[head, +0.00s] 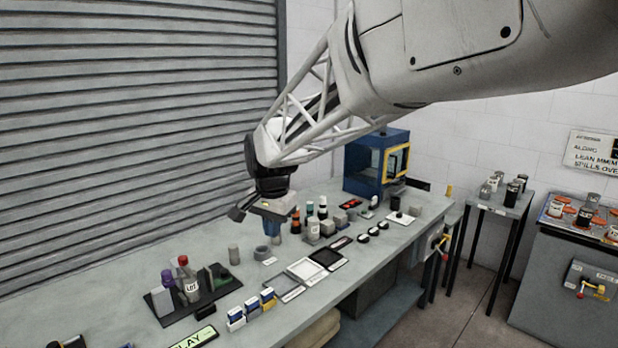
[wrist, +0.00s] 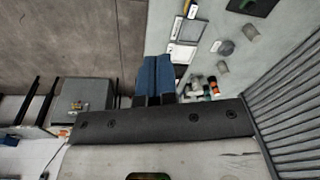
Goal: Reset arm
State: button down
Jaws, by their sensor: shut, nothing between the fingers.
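My gripper (head: 271,227) hangs above the middle of the long grey workbench (head: 227,286) in the head view. Its blue fingers are together with nothing between them. They also show in the wrist view (wrist: 155,77), side by side above the edge of the bench. The white lattice arm reaches in from the upper right. A grey ring-shaped piece and a small grey cylinder (head: 234,256) stand on the bench near the gripper. I cannot tell how high the fingertips are above the bench.
A dark tray (head: 215,291) with bottles stands at the left. Flat pads (head: 308,269), small bottles and blocks crowd the middle. A blue box-shaped machine (head: 364,163) stands at the far end. A ribbed shutter (head: 130,120) backs the bench. A side table (head: 499,203) stands right.

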jog(key=s+d+n+t, duration=0.1)
jog(key=s+d+n, duration=0.2)
jog(key=s+d, duration=1.9)
jog(key=s+d+f+n, duration=0.1)
jog(key=s+d+f, duration=0.1)
jog(key=s, duration=0.3)
jog(key=s+d+f, duration=0.2)
jog(key=s, duration=0.3)
jog(key=shift+d+f+n+h, duration=0.15)
jog(key=shift+d+n+h, duration=0.15)
jog(key=shift+d+n, duration=0.1)
